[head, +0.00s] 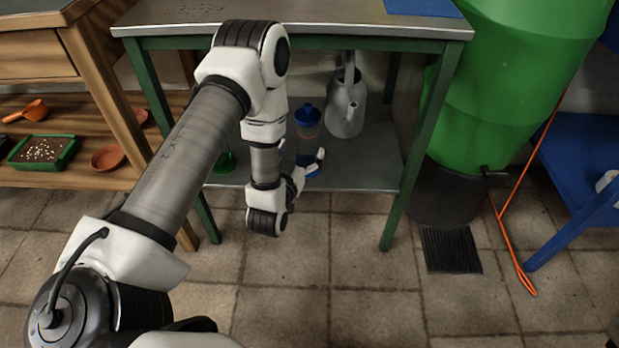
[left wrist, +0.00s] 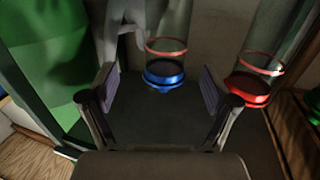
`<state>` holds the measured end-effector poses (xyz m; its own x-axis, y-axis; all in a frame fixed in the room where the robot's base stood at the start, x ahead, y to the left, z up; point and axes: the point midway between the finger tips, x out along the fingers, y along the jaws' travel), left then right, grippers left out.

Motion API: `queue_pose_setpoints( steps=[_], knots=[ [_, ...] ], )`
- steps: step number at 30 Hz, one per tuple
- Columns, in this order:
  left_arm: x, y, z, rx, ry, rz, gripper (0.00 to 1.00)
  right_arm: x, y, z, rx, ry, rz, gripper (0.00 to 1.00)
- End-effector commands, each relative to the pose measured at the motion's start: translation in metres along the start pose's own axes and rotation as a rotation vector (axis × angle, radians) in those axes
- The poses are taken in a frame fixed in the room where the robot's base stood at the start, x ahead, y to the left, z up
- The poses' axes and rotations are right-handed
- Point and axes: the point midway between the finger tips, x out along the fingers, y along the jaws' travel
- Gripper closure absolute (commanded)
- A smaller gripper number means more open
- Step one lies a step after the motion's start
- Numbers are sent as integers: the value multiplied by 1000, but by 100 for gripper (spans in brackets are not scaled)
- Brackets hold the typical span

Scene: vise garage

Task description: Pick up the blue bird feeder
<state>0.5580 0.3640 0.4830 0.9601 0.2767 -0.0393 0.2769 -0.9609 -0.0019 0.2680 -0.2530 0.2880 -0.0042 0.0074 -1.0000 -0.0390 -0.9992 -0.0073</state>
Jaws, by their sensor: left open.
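The blue bird feeder (head: 308,116) stands upright on the lower shelf of the metal-topped table, with a blue cap and a clear tube. My left gripper (head: 307,178) is low at the front of that shelf, and part of the feeder is hidden behind it. In the left wrist view the feeder's blue base and clear tube (left wrist: 165,73) show ahead, between the spread fingers of my left gripper (left wrist: 158,88). The fingers are open and empty, and the feeder appears to be beyond their tips. My right gripper is not in view.
A red-based feeder (left wrist: 252,88) stands to the right of the blue one in the left wrist view. A grey watering can (head: 345,105) is close by on the shelf (head: 375,165). A green barrel (head: 500,80) stands right of the table.

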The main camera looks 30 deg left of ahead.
Motion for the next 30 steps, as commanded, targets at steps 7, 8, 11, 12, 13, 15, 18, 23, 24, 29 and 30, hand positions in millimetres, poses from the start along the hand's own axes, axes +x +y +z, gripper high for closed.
queue_pose_setpoints(
  steps=[7, 8, 11, 12, 13, 15, 18, 23, 24, 29, 30],
  knots=[
    [30, -4, -3, -2, 44, -9, 12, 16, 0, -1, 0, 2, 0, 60],
    [33, -4, -3, -2, 44, -9, 12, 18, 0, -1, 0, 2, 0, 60],
    [49, -6, -1, -3, 44, -10, 12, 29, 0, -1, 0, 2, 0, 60],
    [57, -8, -1, -3, 44, -11, 12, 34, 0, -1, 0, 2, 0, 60],
    [63, -8, -1, -2, 44, -10, 12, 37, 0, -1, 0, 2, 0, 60],
    [74, -7, -4, -1, 43, -9, 12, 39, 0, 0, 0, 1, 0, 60],
    [81, -7, -5, -1, 39, -8, 12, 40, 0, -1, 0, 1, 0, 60],
    [80, -7, -6, -1, 37, -8, 12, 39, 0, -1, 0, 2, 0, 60],
    [80, -7, -6, -1, 37, -8, 23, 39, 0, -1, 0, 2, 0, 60],
    [80, -7, -6, -1, 37, -8, 80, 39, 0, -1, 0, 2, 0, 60],
    [80, -7, -6, -1, 37, -8, 94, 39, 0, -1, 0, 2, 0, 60]
  ],
)
